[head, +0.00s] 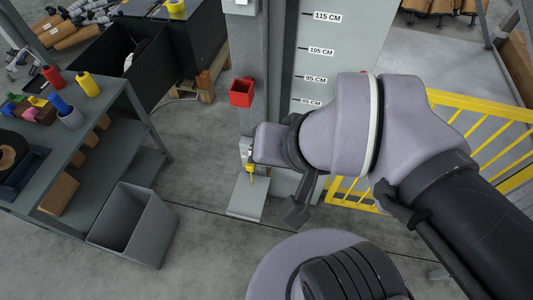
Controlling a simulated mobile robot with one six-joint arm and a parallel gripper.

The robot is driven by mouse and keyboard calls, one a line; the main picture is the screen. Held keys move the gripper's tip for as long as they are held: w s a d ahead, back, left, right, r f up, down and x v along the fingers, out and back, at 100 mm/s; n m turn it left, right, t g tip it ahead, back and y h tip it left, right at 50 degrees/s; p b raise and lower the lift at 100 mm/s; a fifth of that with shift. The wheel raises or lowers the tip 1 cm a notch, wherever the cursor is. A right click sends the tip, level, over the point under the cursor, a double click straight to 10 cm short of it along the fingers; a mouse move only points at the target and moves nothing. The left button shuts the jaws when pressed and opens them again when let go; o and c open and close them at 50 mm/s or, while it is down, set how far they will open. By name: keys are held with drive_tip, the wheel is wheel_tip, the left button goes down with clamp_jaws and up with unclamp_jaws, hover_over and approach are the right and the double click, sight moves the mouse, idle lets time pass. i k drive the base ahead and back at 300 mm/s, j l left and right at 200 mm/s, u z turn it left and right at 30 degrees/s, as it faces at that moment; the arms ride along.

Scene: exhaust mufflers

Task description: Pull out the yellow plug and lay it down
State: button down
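A small yellow plug (250,169) shows low on the grey post, beside a small pale fitting and just above a grey ledge. My arm reaches in from the right, and its wrist end is right beside the plug in the picture. My gripper's fingers cannot be made out behind the wrist. I cannot tell whether they touch the plug or how far they are open. Where the plug meets its socket is too small to see clearly.
A grey ledge (247,197) juts out below the plug. A red box (242,92) hangs on the grey post (251,60). A workbench (93,112) with bottles and a grey bin (133,223) stand left. A yellow railing (470,110) is right. The floor before the ledge is clear.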

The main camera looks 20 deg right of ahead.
sight(250, 168)
drive_tip(key=j+z, duration=0.3)
drive_tip(key=j, duration=0.95)
drive_tip(key=j+z, duration=0.35)
drive_tip(key=j, duration=0.95)
drive_tip(key=i+l, duration=0.2)
drive_tip(key=i, duration=0.25)
